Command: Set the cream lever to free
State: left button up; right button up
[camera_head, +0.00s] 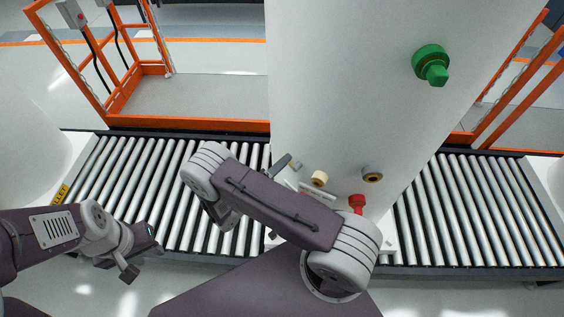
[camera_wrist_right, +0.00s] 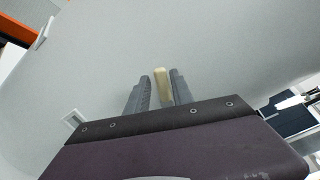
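The cream lever (camera_head: 319,178) sits low on the front of the large white tank (camera_head: 340,80), left of a grey-and-tan knob. In the right wrist view the cream lever (camera_wrist_right: 162,86) stands upright between the two fingers of my right gripper (camera_wrist_right: 160,74). A thin gap shows on the lever's left side; on its right the finger is very close, and I cannot tell if it touches. In the head view my right forearm hides most of that gripper. My left gripper (camera_head: 134,254) hangs at lower left, away from the tank; its fingers are unclear.
A red knob (camera_head: 356,203) and the grey-and-tan knob (camera_head: 372,173) are close by on the right. A green knob (camera_head: 431,65) is higher up. A roller conveyor (camera_head: 470,205) runs beneath the tank, with an orange frame (camera_head: 190,124) behind it.

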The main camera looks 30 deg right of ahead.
grip_shut()
jog(key=shift+s, duration=0.2)
jog(key=shift+m, duration=0.3)
jog(key=m, duration=0.2)
jog(key=s+r+m+b, duration=0.1)
jog(key=m, duration=0.1)
jog(key=m+b, duration=0.1)
jog(key=m, duration=0.1)
jog(key=shift+s+d+r, duration=0.2)
jog(key=shift+d+r, duration=0.05)
jog(key=shift+d, duration=0.05)
jog(key=m, duration=0.2)
jog(key=s+m+b, duration=0.1)
jog(key=m, duration=0.1)
jog(key=m+b, duration=0.1)
jog(key=m, duration=0.1)
jog(key=shift+s+d+r+m, duration=0.3)
jog(key=shift+s+r, duration=0.05)
jog(key=shift+r, duration=0.05)
